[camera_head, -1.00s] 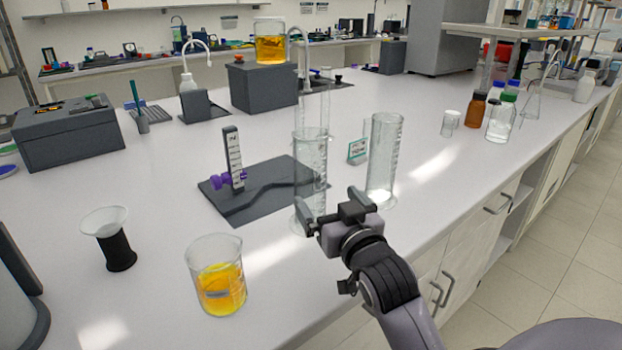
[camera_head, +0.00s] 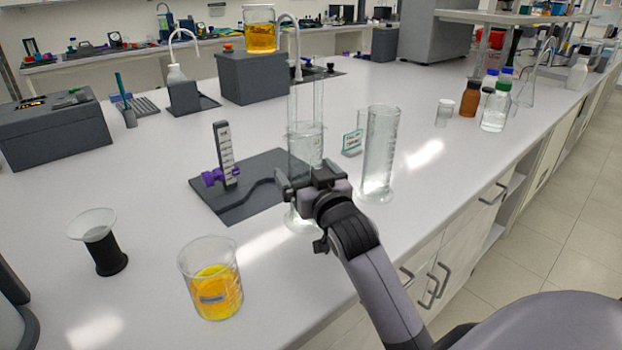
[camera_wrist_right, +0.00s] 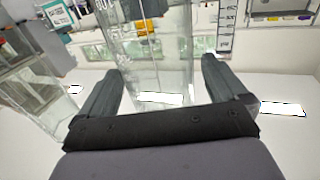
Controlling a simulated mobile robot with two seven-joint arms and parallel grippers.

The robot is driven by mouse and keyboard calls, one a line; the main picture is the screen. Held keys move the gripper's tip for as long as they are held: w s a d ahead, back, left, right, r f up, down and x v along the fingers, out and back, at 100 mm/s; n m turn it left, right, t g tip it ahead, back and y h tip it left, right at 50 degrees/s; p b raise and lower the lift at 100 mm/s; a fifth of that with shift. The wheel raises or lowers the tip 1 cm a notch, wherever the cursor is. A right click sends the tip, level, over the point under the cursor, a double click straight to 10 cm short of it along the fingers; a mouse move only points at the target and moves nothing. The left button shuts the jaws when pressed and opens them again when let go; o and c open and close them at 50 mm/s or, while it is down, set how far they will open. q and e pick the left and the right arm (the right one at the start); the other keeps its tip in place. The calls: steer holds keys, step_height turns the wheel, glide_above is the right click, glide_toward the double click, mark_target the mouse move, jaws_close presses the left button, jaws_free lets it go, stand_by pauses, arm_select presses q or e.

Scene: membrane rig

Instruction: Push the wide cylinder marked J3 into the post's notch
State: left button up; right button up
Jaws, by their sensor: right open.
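A clear tall cylinder (camera_head: 304,150) stands upright at the front right corner of a dark base plate. A second clear cylinder (camera_head: 380,150) stands to its right, on the bench. I cannot read a J3 mark on either. The post (camera_head: 224,155), white-scaled with a purple clamp (camera_head: 220,177), rises from the plate (camera_head: 255,195) to the left. My right gripper (camera_head: 298,182) is open at the first cylinder's lower part. In the right wrist view its fingers (camera_wrist_right: 155,88) stand either side of clear glass (camera_wrist_right: 150,50); contact is unclear. The notch cannot be made out. My left gripper is out of view.
A beaker of yellow liquid (camera_head: 212,280) and a black-based funnel cup (camera_head: 100,245) stand front left. A small green-edged card (camera_head: 352,143) stands between the cylinders. Bottles (camera_head: 494,108) are back right. The bench between the beaker and plate is clear.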

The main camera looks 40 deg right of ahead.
steer(key=shift+w, duration=0.1)
steer(key=c, duration=1.3)
steer(key=shift+w+a+b, duration=0.15)
steer(key=shift+w+b, duration=0.1)
steer(key=shift+w, duration=1.25)
steer(key=shift+w+a+b, duration=0.1)
steer(key=shift+w+b, duration=0.1)
steer(key=shift+w, duration=1.3)
steer(key=shift+w+a+b, duration=0.2)
steer(key=shift+w+b, duration=0.65)
steer(key=shift+w, duration=2.15)
steer(key=shift+w, duration=0.6)
